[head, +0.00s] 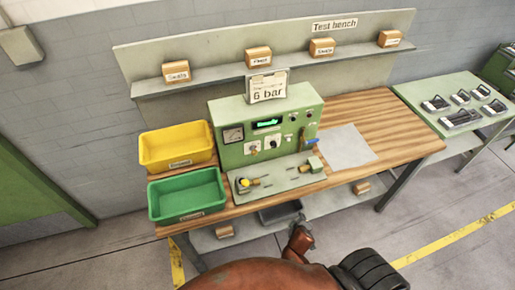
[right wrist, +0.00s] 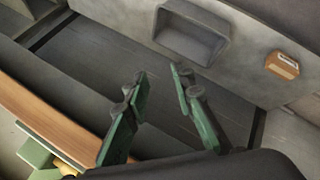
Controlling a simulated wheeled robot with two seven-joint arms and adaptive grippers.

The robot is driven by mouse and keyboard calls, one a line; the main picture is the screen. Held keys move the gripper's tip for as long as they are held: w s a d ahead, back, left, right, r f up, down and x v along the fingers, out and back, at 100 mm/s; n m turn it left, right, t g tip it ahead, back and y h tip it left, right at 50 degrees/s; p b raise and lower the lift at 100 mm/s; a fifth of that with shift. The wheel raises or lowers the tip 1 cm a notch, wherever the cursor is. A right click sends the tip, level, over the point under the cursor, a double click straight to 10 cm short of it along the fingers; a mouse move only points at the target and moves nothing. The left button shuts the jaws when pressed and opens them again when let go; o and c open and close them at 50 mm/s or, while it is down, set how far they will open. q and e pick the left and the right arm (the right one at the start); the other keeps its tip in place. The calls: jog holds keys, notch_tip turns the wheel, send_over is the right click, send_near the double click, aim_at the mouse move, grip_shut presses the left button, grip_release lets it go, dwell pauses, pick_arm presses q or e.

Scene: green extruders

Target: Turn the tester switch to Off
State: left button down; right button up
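The tester is a green box (head: 230,155) on the wooden bench, with a lit green display (head: 267,123) and a round gauge (head: 233,135). Its front has a white plate with a black knob (head: 275,144) and a yellowish knob (head: 254,151). The switch's position is too small to read. A blue lever (head: 312,141) sits at its right side. My right gripper (right wrist: 159,77) is open and empty in the right wrist view, with its green fingers apart over the area under the bench. In the head view my right arm is low, in front of the bench. My left gripper is not in view.
A yellow bin (head: 177,161) and a green bin (head: 158,207) stand left of the tester. A plate with a yellow knob (head: 243,183) lies before it. A grey sheet (head: 345,147) lies right. A dark bin (right wrist: 160,32) and a wooden block (right wrist: 282,66) are on the lower shelf.

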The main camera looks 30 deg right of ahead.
jog(key=w+d+r+n+t+h+p, duration=0.1)
jog(key=w+d+r+t+h, duration=0.15)
jog(key=r, duration=1.05)
jog(key=w+d+r+t+h+p, duration=0.1)
jog(key=w+d+r+h+p, duration=0.15)
jog(key=r, duration=1.05)
jog(key=w+a+r+n+t, duration=0.1)
jog(key=w+r+n+t, duration=0.1)
jog(key=w+r+n, duration=0.15)
jog(key=n+t+y, duration=0.6)
jog(key=n, duration=0.7)
send_near(256, 151)
jog(key=a+x, duration=0.1)
jog(key=x, duration=0.5)
jog(key=d+x, duration=0.1)
jog(key=x, duration=0.3)
jog(key=shift+s+f, duration=0.15)
jog(key=shift+f, duration=0.05)
grip_shut()
